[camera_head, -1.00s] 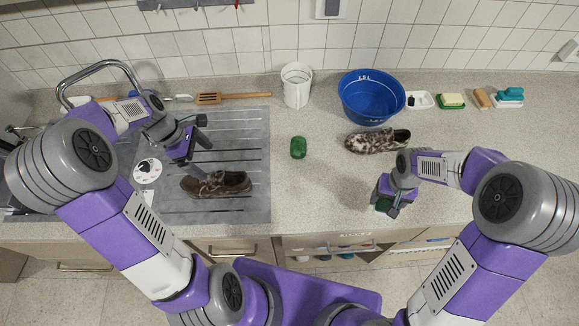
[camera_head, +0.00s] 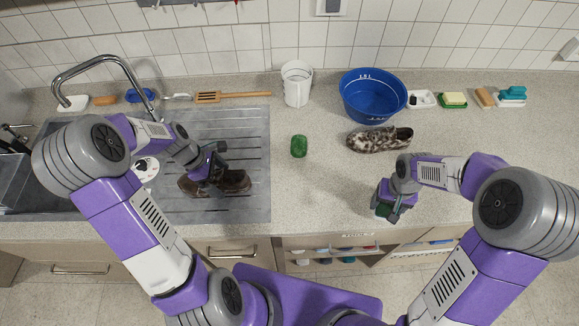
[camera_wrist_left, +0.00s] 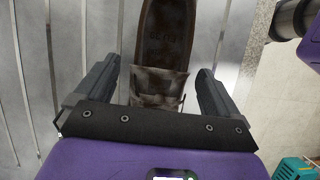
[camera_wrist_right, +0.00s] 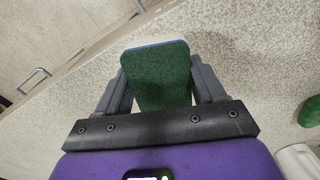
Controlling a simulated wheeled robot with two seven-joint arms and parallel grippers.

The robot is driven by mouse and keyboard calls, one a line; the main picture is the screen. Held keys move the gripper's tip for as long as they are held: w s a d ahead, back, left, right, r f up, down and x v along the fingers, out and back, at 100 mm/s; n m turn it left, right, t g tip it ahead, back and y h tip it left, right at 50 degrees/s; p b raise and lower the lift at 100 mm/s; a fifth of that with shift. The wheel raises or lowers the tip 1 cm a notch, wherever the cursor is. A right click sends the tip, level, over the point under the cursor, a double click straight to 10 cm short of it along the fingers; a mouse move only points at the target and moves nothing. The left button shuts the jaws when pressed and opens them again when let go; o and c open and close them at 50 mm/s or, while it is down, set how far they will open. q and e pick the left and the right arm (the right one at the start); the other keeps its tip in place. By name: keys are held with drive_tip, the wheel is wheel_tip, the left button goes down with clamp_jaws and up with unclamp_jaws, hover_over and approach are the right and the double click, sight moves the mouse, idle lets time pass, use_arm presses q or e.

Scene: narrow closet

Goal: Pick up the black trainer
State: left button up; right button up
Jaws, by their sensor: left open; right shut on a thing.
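A dark brown shoe (camera_head: 236,182) lies on the grey ribbed drainboard (camera_head: 252,140); I see no plainly black trainer. My left gripper (camera_head: 210,177) is open over the shoe and hides its middle. In the left wrist view the shoe (camera_wrist_left: 165,35) reaches in between the open fingers (camera_wrist_left: 158,85), with a gap on each side. A mottled black-and-white shoe (camera_head: 378,140) lies on the counter in front of the blue basin. My right gripper (camera_head: 390,211) is shut on a green pad with a blue edge (camera_wrist_right: 158,75) near the counter's front edge.
A green oval object (camera_head: 299,146) lies mid-counter. Along the back stand a white cup (camera_head: 297,88), a blue basin (camera_head: 371,97), a yellow sponge on a green dish (camera_head: 454,100) and brushes. A tall faucet (camera_head: 100,62) arches at the left. The counter's right side is clear.

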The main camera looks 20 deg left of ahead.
use_arm(q)
drive_tip(key=shift+x, duration=0.95)
drive_tip(key=shift+c, duration=0.2)
drive_tip(key=shift+r, duration=0.1)
drive_tip(key=c, duration=1.2)
